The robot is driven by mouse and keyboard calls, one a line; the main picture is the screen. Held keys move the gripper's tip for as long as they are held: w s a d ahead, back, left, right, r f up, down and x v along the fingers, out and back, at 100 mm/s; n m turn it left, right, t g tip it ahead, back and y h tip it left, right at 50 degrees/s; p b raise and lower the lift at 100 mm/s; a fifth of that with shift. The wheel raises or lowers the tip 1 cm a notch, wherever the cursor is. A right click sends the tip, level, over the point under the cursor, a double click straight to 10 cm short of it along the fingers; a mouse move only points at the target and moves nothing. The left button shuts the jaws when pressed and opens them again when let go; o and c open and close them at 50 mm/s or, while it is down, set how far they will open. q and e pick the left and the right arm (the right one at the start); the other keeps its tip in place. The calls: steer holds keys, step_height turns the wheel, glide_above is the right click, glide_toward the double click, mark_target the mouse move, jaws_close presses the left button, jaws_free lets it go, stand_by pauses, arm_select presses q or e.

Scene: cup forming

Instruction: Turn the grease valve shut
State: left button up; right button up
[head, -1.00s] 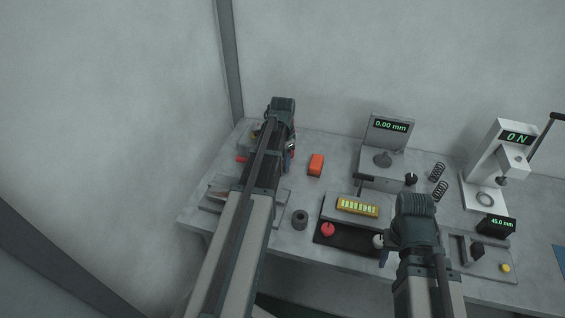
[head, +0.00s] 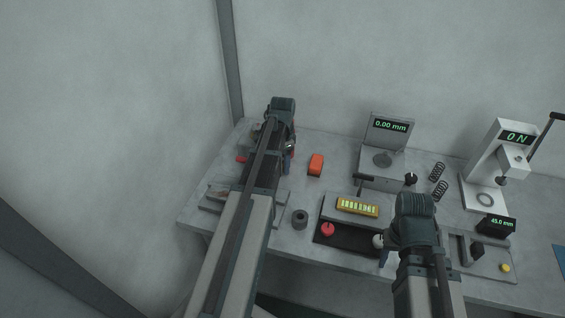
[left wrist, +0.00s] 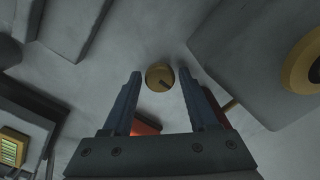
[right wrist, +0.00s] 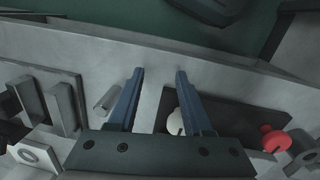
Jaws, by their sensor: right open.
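A round brass knob (left wrist: 159,77) with a dark mark on its face shows in the left wrist view; it looks like the grease valve's knob. My left gripper (left wrist: 161,72) is open, with a finger on each side of the knob and a gap visible on both sides. I cannot tell how deep the fingers reach around it. In the head view my left arm hides the knob. My right gripper (right wrist: 160,72) is open and empty, above the front of the bench beside the white knob (right wrist: 176,122).
An orange block (head: 316,165) and a dark ring (head: 300,219) lie right of my left arm. A black panel with a red knob (head: 327,230), a yellow counter (head: 357,206), a gauge (head: 390,125) and a press (head: 515,137) stand further right. A large brass ring (left wrist: 305,62) is near the left gripper.

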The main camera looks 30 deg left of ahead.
arm_select(q)
steer(key=shift+o, duration=0.7)
steer(key=shift+r, duration=0.1)
step_height(320, 180, up, 14)
steer(key=p, duration=1.3)
steer(key=shift+p, duration=0.4)
arm_select(e)
step_height(320, 180, up, 14)
arm_select(q)
steer(key=shift+f, duration=0.2)
arm_select(e)
steer(key=shift+f, duration=0.15)
arm_select(q)
steer(key=s+d+n, duration=0.1)
steer(key=s+d, duration=0.4)
steer(key=d, duration=0.5)
steer(key=s+d+n, duration=0.1)
steer(key=s+d, duration=0.5)
steer(key=d, duration=0.4)
steer(key=s+d+y, duration=0.1)
steer(key=s+d, duration=0.4)
steer(key=d, duration=0.5)
steer(key=shift+s+d+n, duration=0.25)
steer(key=shift+s+n, duration=0.15)
steer(key=shift+a+r, duration=0.1)
